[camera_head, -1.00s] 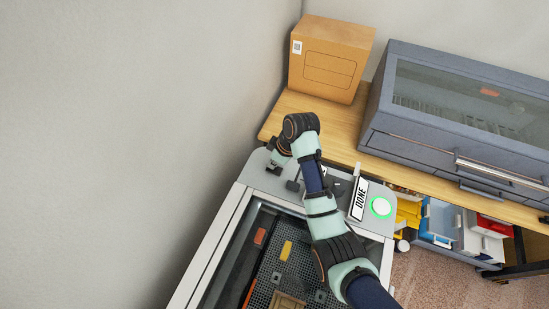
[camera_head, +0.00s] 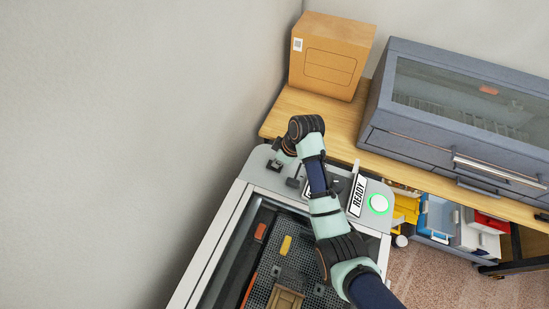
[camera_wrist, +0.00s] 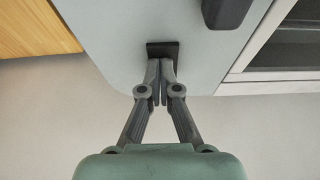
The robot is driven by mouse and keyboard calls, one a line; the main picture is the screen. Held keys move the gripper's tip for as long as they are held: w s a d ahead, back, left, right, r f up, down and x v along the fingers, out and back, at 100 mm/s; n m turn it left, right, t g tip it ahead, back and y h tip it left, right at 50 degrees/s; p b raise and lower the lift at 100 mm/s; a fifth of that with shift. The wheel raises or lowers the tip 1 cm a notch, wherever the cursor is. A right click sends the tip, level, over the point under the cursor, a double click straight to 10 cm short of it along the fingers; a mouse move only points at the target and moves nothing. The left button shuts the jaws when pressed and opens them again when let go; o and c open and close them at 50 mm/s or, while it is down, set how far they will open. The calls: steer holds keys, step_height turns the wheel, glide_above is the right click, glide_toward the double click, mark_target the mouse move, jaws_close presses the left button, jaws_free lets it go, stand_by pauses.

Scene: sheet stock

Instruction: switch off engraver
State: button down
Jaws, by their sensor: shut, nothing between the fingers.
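The engraver (camera_head: 256,168) is a pale grey machine with a glass-topped bed, low in the head view. Its rear panel carries a sign (camera_head: 357,197) reading "READY" and a white round button (camera_head: 379,203) with a green lit ring. In the wrist view, a small black square switch (camera_wrist: 164,47) sits on the grey panel (camera_wrist: 105,35). My gripper (camera_wrist: 160,66) is shut and empty, its fingertips at the switch's near edge, overlapping it; I cannot tell if they press it. In the head view my gripper (camera_head: 274,166) is over the panel's left end.
A dark handle-like part (camera_head: 294,182) stands on the panel beside my gripper. A wooden bench (camera_head: 289,110) behind holds a cardboard box (camera_head: 325,58) and a blue-grey cabinet (camera_head: 410,115) with a glass top. Coloured bins sit below the bench. A wall is at left.

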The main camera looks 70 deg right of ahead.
steer(key=shift+r, duration=0.1)
steer(key=shift+r+p, duration=0.35)
steer(key=p+v, duration=0.4)
steer(key=shift+w+r, duration=0.35)
steer(key=v, duration=0.8)
steer(key=shift+s+r, duration=0.3)
steer(key=x, duration=0.9)
steer(key=a+x, duration=0.1)
steer(key=x, duration=0.4)
steer(key=shift+w+b, duration=0.3)
steer(key=shift+b, duration=0.1)
